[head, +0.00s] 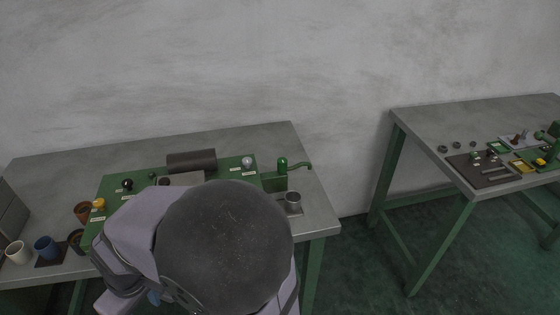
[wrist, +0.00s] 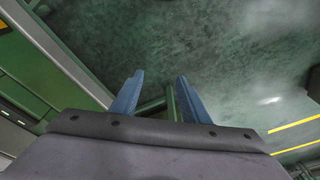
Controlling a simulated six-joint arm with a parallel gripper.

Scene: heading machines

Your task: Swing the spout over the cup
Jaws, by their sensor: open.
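The green spout (head: 299,165) reaches out to the right from a green post (head: 282,168) at the right end of the near bench. A grey metal cup (head: 293,202) stands on the bench in front of the post, below and a little nearer than the spout. In the head view the spout's tip lies to the right of the cup, not above it. My gripper (wrist: 158,92) shows in the wrist view with two blue fingers apart and nothing between them. It points at the green floor, away from spout and cup. My arm hides the front middle of the bench in the head view.
A green panel (head: 118,184) with several knobs and a dark brown cylinder (head: 191,161) lie left of the post. Several cups, one white (head: 18,252) and one blue (head: 46,247), stand at far left. A second bench (head: 450,125) stands at right, beyond a floor gap.

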